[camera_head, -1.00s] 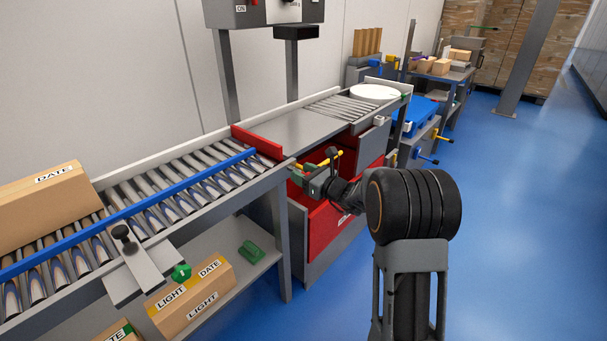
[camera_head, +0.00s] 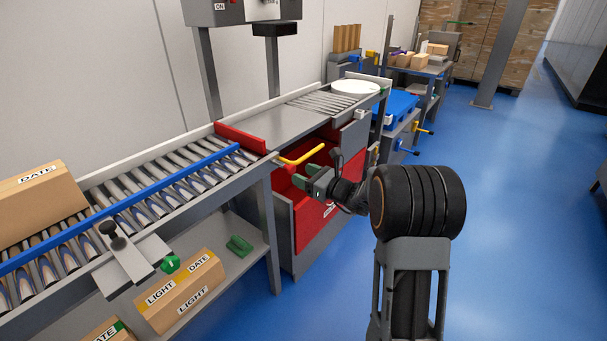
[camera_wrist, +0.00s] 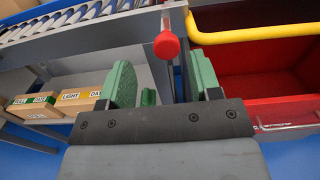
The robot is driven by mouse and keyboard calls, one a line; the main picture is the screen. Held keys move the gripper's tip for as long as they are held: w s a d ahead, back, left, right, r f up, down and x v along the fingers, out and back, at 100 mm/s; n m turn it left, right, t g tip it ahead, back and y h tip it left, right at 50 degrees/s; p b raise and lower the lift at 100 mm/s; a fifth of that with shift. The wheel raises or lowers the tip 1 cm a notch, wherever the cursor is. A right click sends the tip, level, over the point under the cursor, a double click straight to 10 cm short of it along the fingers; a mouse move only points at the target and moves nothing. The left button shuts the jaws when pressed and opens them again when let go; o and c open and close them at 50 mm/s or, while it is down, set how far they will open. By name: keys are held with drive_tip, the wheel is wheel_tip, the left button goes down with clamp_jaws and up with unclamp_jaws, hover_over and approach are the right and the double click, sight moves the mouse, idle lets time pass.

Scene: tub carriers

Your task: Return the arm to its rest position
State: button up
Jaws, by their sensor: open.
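My arm (camera_head: 417,205) is stretched out toward the left, its black joint at the centre right of the head view. My gripper (camera_head: 304,176) is open, with green finger pads, and no object shows between them. It is near the yellow handle (camera_head: 302,154) and the red bin (camera_head: 318,222) under the conveyor's end. In the wrist view the open fingers of my gripper (camera_wrist: 160,88) stand apart, with a red knob (camera_wrist: 166,45) beyond and between them. The yellow handle (camera_wrist: 250,35) is to the right of the fingers there.
A roller conveyor (camera_head: 150,190) with a blue rail runs along the left, carrying a DATE carton (camera_head: 38,202). A shelf below holds a LIGHT DATE carton (camera_head: 180,291) and a green block (camera_head: 238,245). Blue floor (camera_head: 510,220) on the right is open.

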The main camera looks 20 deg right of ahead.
drive_tip(key=shift+d, duration=0.2)
drive_tip(key=shift+s+a+r, duration=0.1)
drive_tip(key=shift+s+r, duration=0.05)
drive_tip(key=shift+r, duration=0.15)
drive_tip(key=s+a+r+n+g+p, duration=0.5)
drive_tip(key=s+r+n+p, duration=0.1)
drive_tip(key=s+n+p, duration=0.15)
drive_tip(key=s+a+r+n+g+p, duration=0.5)
drive_tip(key=s+r+n+p, duration=0.1)
drive_tip(key=s+r+n, duration=0.15)
drive_tip(key=s+d+r+n+h+p, duration=0.4)
drive_tip(key=s+n+h+p, duration=0.1)
drive_tip(key=s+n+p, duration=0.1)
drive_tip(key=s+d+r+n+h+p, duration=0.3)
drive_tip(key=s+r+n+h+p, duration=0.2)
drive_tip(key=s+n+h+p, duration=0.1)
drive_tip(key=shift+s+d+r+n+g, duration=0.35)
drive_tip(key=shift+s+n, duration=0.35)
drive_tip(key=shift+s, duration=0.4)
